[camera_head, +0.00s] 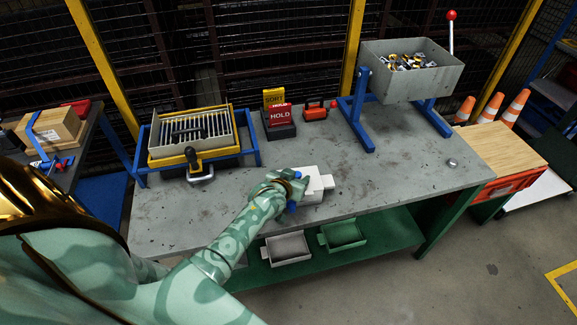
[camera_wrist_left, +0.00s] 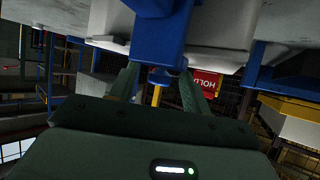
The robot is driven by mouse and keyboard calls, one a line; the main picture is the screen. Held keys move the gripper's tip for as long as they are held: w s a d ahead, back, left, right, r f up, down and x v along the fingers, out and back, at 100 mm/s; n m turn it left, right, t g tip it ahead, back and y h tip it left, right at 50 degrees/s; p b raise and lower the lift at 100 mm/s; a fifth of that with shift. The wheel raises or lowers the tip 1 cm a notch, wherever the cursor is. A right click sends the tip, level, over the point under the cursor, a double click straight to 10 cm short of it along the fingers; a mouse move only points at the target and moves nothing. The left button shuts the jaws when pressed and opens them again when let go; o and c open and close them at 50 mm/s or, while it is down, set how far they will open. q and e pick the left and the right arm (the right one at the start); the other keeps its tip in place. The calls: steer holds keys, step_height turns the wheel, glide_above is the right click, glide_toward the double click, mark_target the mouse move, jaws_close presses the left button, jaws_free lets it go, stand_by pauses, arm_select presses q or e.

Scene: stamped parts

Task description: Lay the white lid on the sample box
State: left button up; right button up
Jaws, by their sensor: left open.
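A white, stepped, boxy piece (camera_head: 314,184) lies on the grey workbench near its front edge; I cannot tell lid from sample box in it. My left gripper (camera_head: 287,190) is at its left side, and the hand hides part of it. A small blue part (camera_head: 291,207) shows beside the hand. In the left wrist view, the open fingers of my left gripper (camera_wrist_left: 160,74) stand either side of a blue block (camera_wrist_left: 158,38), with pale surfaces above it. I cannot tell whether they touch it. My right gripper is out of view.
Two trays lie on the green shelf below.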

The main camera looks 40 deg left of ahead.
arm_select(q)
steer(key=p+v, duration=0.5)
steer(key=v, duration=1.1)
steer(key=s+d+f+m+g+h+b, duration=0.1)
steer(key=s+d+f+g, duration=0.1)
steer(key=s+f, duration=0.45)
steer(key=s+d+f+m+g, duration=0.15)
steer(key=s+f, duration=0.25)
steer(key=f, duration=0.6)
steer(key=s+d+f+g+h+b, duration=0.1)
steer(key=s+d+f+g, duration=0.1)
steer(key=s+f, duration=0.45)
steer(key=s+f+m+g+b, duration=0.1)
steer(key=s+f+g, duration=0.1)
steer(key=s+f, duration=0.5)
steer(key=s+f+m+g+b, duration=0.2)
steer(key=s+f, duration=0.5)
steer(key=s, duration=0.7)
steer(key=shift+s+d+g, duration=0.15)
steer(key=shift+s+g, duration=0.05)
steer(key=shift+g, duration=0.65)
